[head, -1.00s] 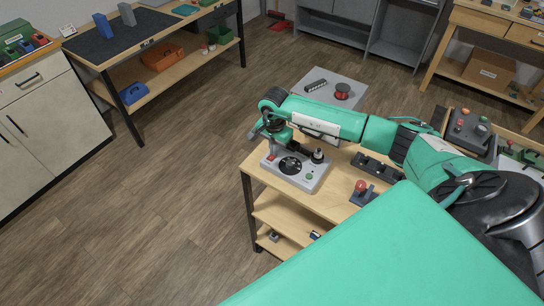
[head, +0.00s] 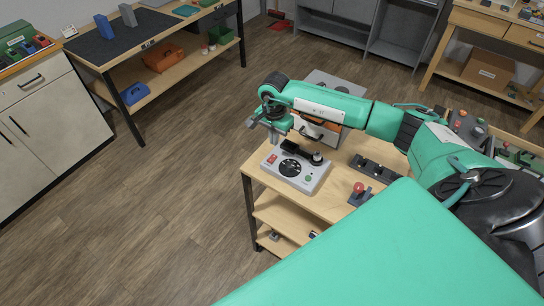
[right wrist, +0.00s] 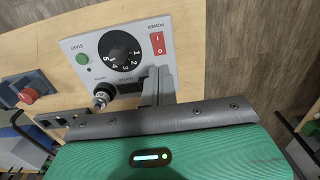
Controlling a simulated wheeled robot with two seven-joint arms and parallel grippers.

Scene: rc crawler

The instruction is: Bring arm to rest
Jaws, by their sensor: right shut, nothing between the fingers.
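My right gripper (head: 262,127) hangs in the air above and just left of the grey control box (head: 312,187) in the head view. Its fingers are together and empty. In the right wrist view the shut fingers (right wrist: 158,85) overlap the edge of the box (right wrist: 82,85), beside its red power switch (right wrist: 158,43). The box also carries a black numbered dial (right wrist: 119,50), a green start button (right wrist: 82,58) and a metal-topped knob (right wrist: 102,95). My right arm reaches in from the right over the bench. My left gripper is not in view.
The box sits on a wooden bench (head: 262,200) with a lower shelf. A red-knobbed device (head: 359,190) and a black block row (head: 374,169) stand to its right. Open floor lies to the left.

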